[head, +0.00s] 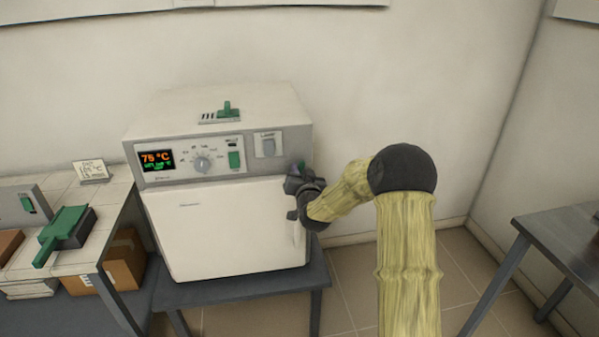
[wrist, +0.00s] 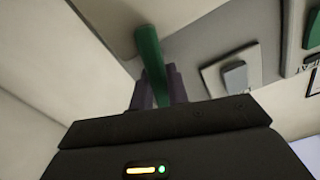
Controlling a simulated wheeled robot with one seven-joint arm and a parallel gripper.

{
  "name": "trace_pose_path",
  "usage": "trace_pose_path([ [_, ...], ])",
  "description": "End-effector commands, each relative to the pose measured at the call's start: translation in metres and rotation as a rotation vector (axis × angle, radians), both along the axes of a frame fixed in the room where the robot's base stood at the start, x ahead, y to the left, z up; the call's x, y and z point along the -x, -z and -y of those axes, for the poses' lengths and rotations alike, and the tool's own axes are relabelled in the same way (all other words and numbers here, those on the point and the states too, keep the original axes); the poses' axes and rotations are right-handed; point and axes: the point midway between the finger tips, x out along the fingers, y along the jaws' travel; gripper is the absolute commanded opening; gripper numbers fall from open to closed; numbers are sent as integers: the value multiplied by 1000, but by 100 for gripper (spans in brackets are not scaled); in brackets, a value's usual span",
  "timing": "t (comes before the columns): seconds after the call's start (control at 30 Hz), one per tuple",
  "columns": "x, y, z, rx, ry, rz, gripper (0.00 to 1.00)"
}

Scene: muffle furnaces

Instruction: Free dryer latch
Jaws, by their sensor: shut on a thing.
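The dryer (head: 230,235) is a white box with a closed front door, standing on a dark table. Its green latch handle (wrist: 149,45) shows in the wrist view, sticking up between the fingers of my gripper (wrist: 158,88). My gripper is shut on this handle. In the head view my gripper (head: 297,184) is at the dryer's upper right front edge, and it hides most of the latch; only a bit of green shows behind it.
The dryer's panel has a display (head: 156,160) reading 75 °C, a knob (head: 202,164), a green switch (head: 234,160) and a lamp switch (head: 268,146). A left bench holds a green-handled device (head: 65,228) and a card (head: 91,171). Another table (head: 560,225) stands at right; floor between is clear.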

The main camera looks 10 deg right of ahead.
Motion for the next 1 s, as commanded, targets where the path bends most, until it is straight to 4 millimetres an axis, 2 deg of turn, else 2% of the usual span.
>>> trace_pose_path([
  [0.37,0,5,3,-183,2,3,0],
  [1.0,0,11,9,-772,1,2,0],
])
